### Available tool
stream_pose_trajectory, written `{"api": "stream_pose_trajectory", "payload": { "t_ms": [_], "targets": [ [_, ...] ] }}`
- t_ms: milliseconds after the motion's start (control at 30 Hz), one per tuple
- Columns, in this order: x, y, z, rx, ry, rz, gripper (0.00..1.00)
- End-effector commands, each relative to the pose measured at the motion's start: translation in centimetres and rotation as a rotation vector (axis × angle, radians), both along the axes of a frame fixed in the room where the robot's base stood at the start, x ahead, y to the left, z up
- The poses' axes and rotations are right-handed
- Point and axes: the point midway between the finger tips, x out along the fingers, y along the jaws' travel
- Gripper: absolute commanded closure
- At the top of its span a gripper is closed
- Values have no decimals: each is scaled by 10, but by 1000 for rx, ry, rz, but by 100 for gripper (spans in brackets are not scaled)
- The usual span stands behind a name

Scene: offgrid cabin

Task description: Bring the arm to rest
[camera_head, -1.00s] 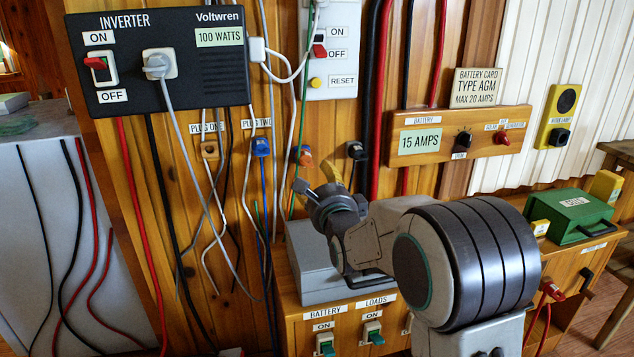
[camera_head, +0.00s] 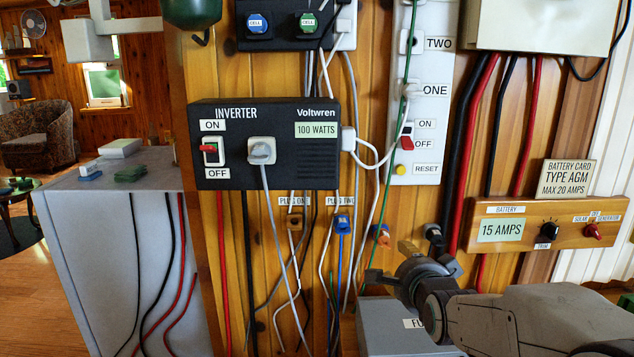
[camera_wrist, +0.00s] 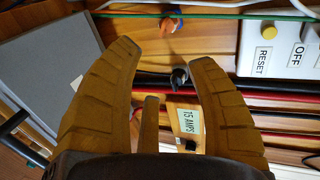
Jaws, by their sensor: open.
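My gripper (camera_wrist: 165,55) is open and empty in the wrist view, its tan fingers spread apart. Past the fingers, a black plug (camera_wrist: 180,77), an orange plug (camera_wrist: 168,25) and the 15 AMPS label (camera_wrist: 191,122) show on the wooden wall. In the head view my arm reaches in from the lower right, with its dark wrist end in front of the wall below the black plug (camera_head: 433,233). The fingers are mostly hidden there. I cannot tell whether the arm touches the grey box (camera_head: 385,325) beside and below it.
The inverter (camera_head: 270,142) and the power strip (camera_head: 421,90) are on the wall, with cables hanging between them and the plugs. The battery panel (camera_head: 620,210) is at the right. A grey cabinet (camera_head: 90,215) stands at the left, with open floor beyond it.

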Motion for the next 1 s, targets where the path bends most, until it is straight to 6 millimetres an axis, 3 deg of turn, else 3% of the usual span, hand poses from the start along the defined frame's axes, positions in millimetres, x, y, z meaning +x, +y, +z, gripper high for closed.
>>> {"api": "stream_pose_trajectory", "payload": {
  "t_ms": [33,100,367,600,800,1000],
  "targets": [
    [-12,0,21,-63,37,24,48],
    [-29,0,29,-157,100,66,48],
    [-101,0,59,-482,323,275,48],
    [-176,0,87,-743,507,536,48],
    [-238,0,109,-912,625,780,48],
    [-285,0,123,-1017,693,984,48]
  ]
}}
